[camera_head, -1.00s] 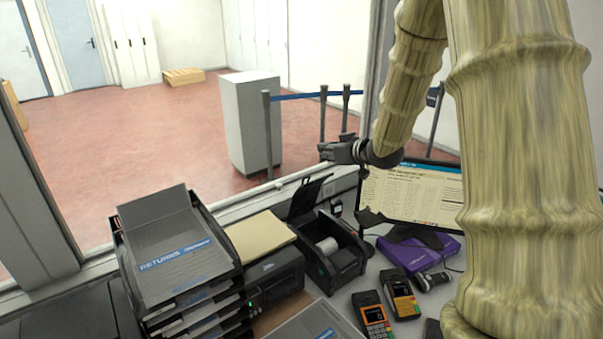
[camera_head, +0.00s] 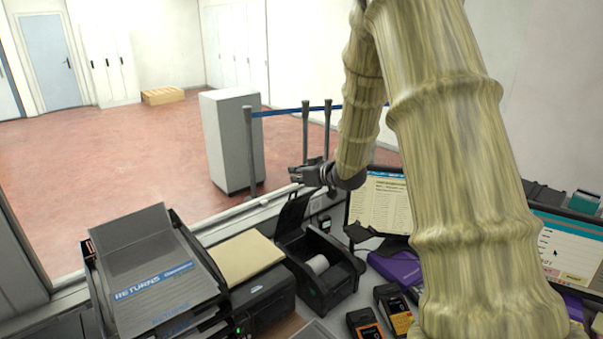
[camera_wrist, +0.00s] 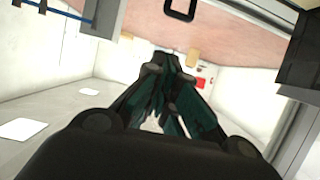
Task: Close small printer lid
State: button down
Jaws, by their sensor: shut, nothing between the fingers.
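The small printer (camera_head: 329,289) is a black box on the counter, with a white paper roll (camera_head: 318,264) showing inside. Its black lid (camera_head: 293,213) stands open, tilted up at the back. My gripper (camera_head: 293,174) is above and just behind the raised lid, pointing left, and looks apart from it. In the wrist view my gripper's fingers (camera_wrist: 168,75) are together with nothing between them. The printer does not clearly show in the wrist view.
A stack of grey trays (camera_head: 150,270) and a larger black printer (camera_head: 262,300) stand left of the small printer. A monitor (camera_head: 380,205) is to its right. Card terminals (camera_head: 392,305) lie in front at right. Beyond the counter stands a grey cabinet (camera_head: 232,140).

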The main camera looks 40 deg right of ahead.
jog(key=w+f+p, duration=0.1)
jog(key=p, duration=0.1)
jog(key=w+f+p, duration=0.1)
jog(key=f, duration=0.1)
jog(key=shift+a+f+p, duration=0.1)
jog(key=shift+f+p, duration=0.1)
jog(key=shift+p, duration=0.15)
jog(key=shift+s+f, duration=0.25)
jog(key=shift+f, duration=0.05)
jog(key=shift+s+f, duration=0.1)
jog(key=shift+s, duration=0.05)
